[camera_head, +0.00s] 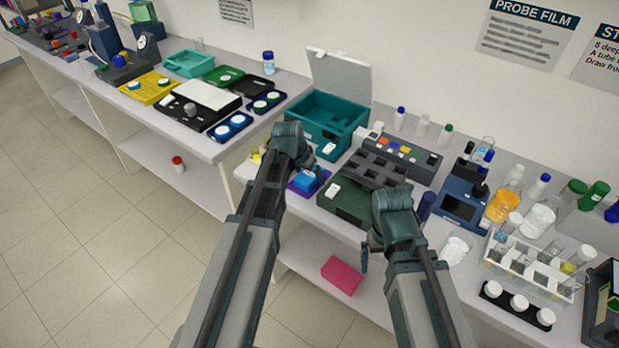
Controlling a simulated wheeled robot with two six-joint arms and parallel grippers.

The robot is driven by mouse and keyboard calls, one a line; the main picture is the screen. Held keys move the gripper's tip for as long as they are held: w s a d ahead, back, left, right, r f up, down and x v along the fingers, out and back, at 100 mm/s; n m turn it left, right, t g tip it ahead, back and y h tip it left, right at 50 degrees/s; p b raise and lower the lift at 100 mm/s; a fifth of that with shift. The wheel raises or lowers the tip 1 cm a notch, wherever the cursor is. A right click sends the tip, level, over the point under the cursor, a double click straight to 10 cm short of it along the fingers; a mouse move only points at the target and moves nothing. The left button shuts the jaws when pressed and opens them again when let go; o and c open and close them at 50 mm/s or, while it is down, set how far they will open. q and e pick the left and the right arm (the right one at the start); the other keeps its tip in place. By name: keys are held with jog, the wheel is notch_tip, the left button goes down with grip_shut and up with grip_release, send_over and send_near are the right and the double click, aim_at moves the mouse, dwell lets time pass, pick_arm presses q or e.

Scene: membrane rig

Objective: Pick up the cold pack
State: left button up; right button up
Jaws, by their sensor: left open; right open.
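No thing in view is labelled as the cold pack. A small blue block with a pale top (305,180) sits on a purple pad (322,178) at the bench's front edge and may be it; I cannot be sure. My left gripper (308,162) is just above and behind this block, open, with its fingers mostly hidden by its own wrist. I cannot tell whether it touches the block. My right gripper (368,248) is open in front of the bench edge, right of the block, with nothing seen in it. A pink-red box (341,275) lies on the lower shelf.
A teal box with a raised white lid (340,78) stands behind the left gripper. A dark green case (350,203) and a grey slotted block (372,168) lie between the arms. Bottles, beakers and a tube rack (530,268) crowd the right. Open floor lies left.

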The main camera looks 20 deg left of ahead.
pick_arm(q)
jog(key=shift+f, duration=0.1)
jog(key=c, duration=1.1)
